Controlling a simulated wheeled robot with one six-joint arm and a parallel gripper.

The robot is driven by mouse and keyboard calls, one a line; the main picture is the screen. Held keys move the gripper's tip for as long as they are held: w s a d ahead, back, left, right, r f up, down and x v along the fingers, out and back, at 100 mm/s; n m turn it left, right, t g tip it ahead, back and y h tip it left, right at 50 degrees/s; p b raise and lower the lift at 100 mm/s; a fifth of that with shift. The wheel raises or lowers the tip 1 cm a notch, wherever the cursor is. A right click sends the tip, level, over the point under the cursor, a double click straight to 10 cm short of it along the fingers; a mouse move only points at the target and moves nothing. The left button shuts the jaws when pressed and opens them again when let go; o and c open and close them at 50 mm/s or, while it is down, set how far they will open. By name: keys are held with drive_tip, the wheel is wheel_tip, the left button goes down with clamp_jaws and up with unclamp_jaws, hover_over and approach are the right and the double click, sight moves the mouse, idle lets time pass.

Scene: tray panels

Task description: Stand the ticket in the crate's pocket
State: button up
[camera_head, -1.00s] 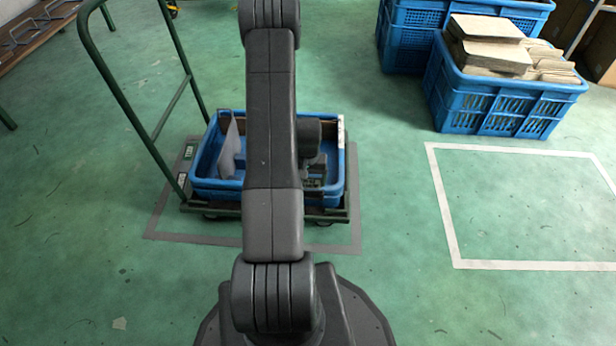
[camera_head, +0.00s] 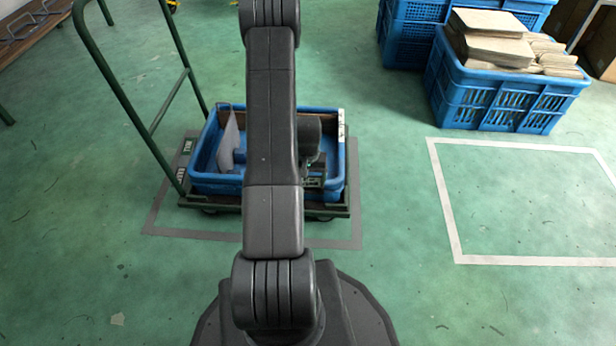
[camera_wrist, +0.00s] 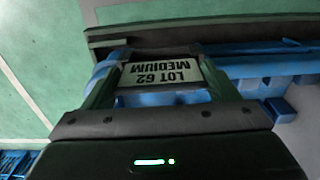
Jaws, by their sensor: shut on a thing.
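The ticket (camera_wrist: 160,73), a pale card reading LOT 62 MEDIUM upside down, is between the two fingers of my gripper (camera_wrist: 162,58) in the wrist view. My gripper is shut on it. The blue crate (camera_head: 215,186) stands on a green trolley in the head view. Its blue wall (camera_wrist: 265,66) is close to the ticket in the wrist view. Blue plastic shows just below the ticket; I cannot tell whether the card is inside the pocket or in front of it. In the head view my arm covers the crate's middle and hides the fingers and ticket.
The trolley's tall handle (camera_head: 128,98) rises at the left of the crate. A grey-white pointed sheet (camera_head: 229,145) stands inside the crate. Blue crates with cardboard (camera_head: 500,95) stand at the back right. A white floor outline (camera_head: 447,200) encloses empty floor at the right.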

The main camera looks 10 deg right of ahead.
drive_tip(key=shift+f, duration=0.3)
drive_tip(key=shift+f, duration=0.1)
drive_tip(key=shift+f+b, duration=0.65)
drive_tip(key=shift+b, duration=0.05)
drive_tip(key=o, duration=0.9)
drive_tip(key=shift+r, duration=0.1)
wheel_tip(320, 180, up, 14)
drive_tip(key=p, duration=0.5)
drive_tip(key=shift+f, duration=0.25)
wheel_tip(320, 180, down, 12)
drive_tip(key=b, duration=0.4)
drive_tip(key=shift+f, duration=0.25)
